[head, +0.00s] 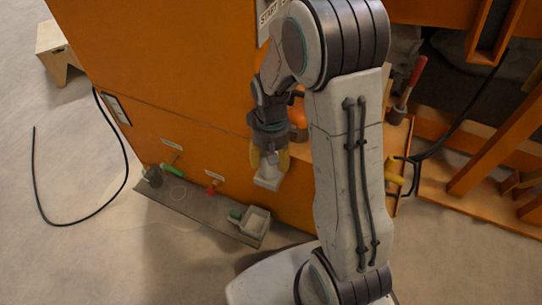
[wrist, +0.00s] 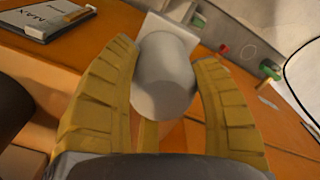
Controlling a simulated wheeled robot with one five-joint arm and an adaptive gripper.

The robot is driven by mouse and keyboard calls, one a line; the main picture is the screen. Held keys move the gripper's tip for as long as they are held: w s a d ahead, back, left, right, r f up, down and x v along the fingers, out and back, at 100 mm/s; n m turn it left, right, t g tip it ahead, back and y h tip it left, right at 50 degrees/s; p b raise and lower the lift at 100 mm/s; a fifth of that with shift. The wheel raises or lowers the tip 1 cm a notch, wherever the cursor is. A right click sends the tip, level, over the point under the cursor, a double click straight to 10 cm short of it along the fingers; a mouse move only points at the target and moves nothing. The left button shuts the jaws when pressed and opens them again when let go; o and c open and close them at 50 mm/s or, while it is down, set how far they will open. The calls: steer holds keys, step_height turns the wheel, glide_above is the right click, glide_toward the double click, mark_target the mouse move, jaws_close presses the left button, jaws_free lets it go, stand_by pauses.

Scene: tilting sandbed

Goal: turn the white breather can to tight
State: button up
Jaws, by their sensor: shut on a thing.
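The white breather can (wrist: 165,78) sits between the two yellow fingers of my gripper (wrist: 172,75) in the wrist view. It is pale and rounded, with a square white plate (wrist: 172,28) behind its far end. In the head view my gripper (head: 269,160) points down at the orange cabinet's side, and its fingers close around the can, with a white block (head: 268,182) showing just below. The fingers partly hide the can's sides. I cannot tell how far the can is turned.
The orange cabinet (head: 180,70) fills the middle. A black cable (head: 75,222) loops on the floor at left. A red-handled tool (head: 415,75) stands at right.

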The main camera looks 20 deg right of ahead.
steer(key=shift+s+f+m, duration=0.1)
steer(key=shift+s+m, duration=0.2)
steer(key=shift+m, duration=0.1)
steer(key=o, duration=1.2)
steer(key=shift+w+a, duration=0.1)
steer(key=shift+w+r, duration=0.15)
steer(key=shift+r, duration=0.4)
step_height(320, 180, up, 11)
steer(key=shift+r, duration=0.1)
